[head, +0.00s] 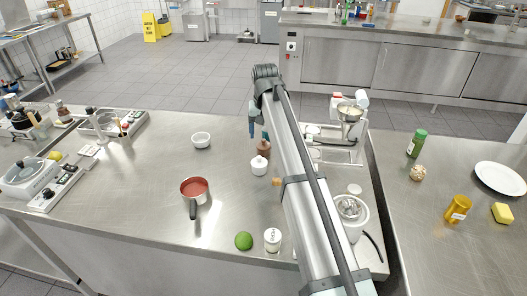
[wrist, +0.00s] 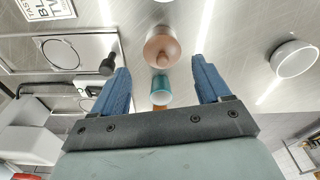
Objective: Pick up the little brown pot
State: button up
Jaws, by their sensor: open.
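The little brown pot (head: 263,148) stands on the steel counter, just behind a white lidded pot (head: 258,165). In the wrist view the brown pot (wrist: 162,42) has a rounded body and a knob on top. My gripper (head: 259,135) is above and just behind the brown pot in the head view. In the wrist view my gripper (wrist: 160,65) has its blue fingers spread, with nothing held between them. The brown pot lies just beyond the fingertips, about midway between their lines. A teal cup (wrist: 160,90) shows between the fingers, lower in the view.
A white bowl (head: 201,142) stands to the left, and a red-filled saucepan (head: 194,188) stands nearer. A lime (head: 243,241) and a small jar (head: 272,240) lie near the front edge. A steel appliance (head: 335,145) is to the right, partly behind my arm.

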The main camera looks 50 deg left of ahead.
aim_at(264, 140)
jog(key=shift+a+f, duration=0.2)
jog(key=shift+f, duration=1)
jog(key=shift+a+f, duration=0.2)
jog(key=shift+f, duration=0.95)
jog(key=shift+c, duration=0.2)
jog(key=c, duration=1.3)
